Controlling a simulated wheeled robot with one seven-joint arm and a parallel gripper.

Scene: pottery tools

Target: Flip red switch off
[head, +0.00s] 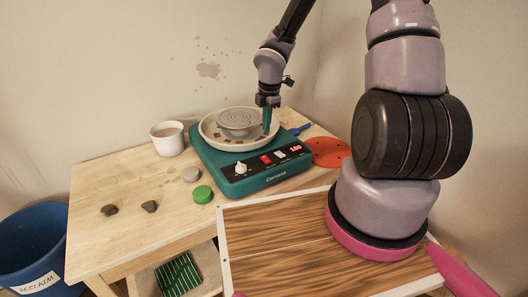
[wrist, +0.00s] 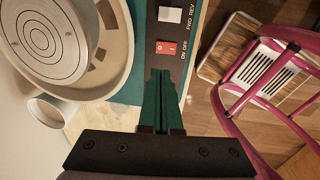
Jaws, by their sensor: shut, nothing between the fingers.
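The red switch (head: 265,159) is on the front panel of the teal pottery wheel (head: 239,189), between a white knob and a white switch. In the wrist view the red switch (wrist: 166,47), beside the label "ON OFF", lies just beyond my fingertips. My gripper (head: 267,131) points down over the wheel's basin, with its teal fingers shut and empty. The fingers (wrist: 161,73) are together in the wrist view, apart from the switch in the picture. I cannot tell their exact height above the panel.
The panel also has a white knob (head: 241,168), a white FWD REV switch (wrist: 170,14) and a lit red display (head: 296,149). The grey wheel head (head: 239,118) sits in a cream basin (head: 205,126). A white cup (head: 168,139) and a green lid (head: 203,194) stand nearby.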

